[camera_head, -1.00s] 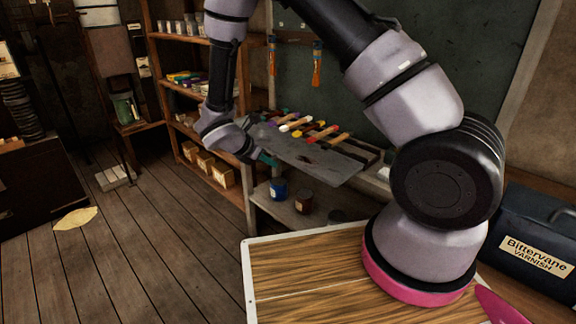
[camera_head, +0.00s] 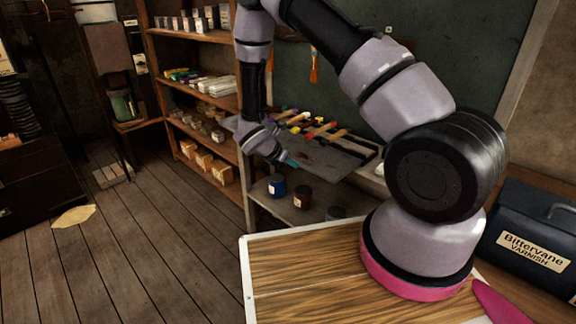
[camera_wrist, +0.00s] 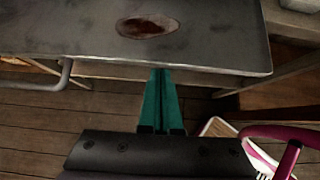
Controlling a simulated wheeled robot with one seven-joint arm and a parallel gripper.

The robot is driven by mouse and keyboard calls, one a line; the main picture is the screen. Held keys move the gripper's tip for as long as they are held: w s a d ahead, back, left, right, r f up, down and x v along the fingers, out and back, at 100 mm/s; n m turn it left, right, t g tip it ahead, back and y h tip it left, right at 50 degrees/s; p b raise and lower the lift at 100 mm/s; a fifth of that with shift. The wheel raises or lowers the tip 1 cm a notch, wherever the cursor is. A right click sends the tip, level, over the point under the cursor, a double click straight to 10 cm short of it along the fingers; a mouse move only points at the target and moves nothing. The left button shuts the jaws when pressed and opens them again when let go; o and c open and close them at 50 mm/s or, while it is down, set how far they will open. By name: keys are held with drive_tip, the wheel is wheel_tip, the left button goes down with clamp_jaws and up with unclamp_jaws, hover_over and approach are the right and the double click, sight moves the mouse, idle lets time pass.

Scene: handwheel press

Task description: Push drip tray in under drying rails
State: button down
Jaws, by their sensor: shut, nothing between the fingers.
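The drip tray (camera_head: 335,162) is a flat dark grey metal sheet below a row of paint-marked brushes (camera_head: 315,127). It juts out in front of them over the lower shelf. In the wrist view the tray (camera_wrist: 215,35) fills the top, with a rust-brown stain and a bent grey handle (camera_wrist: 52,80) at its left front edge. My gripper (camera_wrist: 164,72) has teal fingers pressed together, empty. Their tips are at the tray's front edge, right of the handle; contact cannot be told for sure. In the head view my gripper (camera_head: 291,163) is partly hidden by my wrist.
A blue jar (camera_head: 277,186) and a dark jar (camera_head: 302,196) stand on the shelf below the tray. A wooden shelf unit (camera_head: 197,90) with boxes is at the left. A varnish toolbox (camera_head: 533,238) is at the right. The plank floor at left is mostly clear.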

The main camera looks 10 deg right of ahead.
sight(320, 152)
drive_tip(key=shift+d, duration=0.1)
drive_tip(key=w+d, duration=0.2)
drive_tip(key=d, duration=0.1)
drive_tip(key=w+d, duration=0.2)
drive_tip(key=d, duration=0.1)
drive_tip(key=w+d, duration=0.2)
drive_tip(key=d, duration=0.2)
drive_tip(key=shift+w, duration=0.4)
drive_tip(key=shift+w+d, duration=0.15)
drive_tip(key=shift+d, duration=0.15)
drive_tip(key=shift+d+r, duration=0.1)
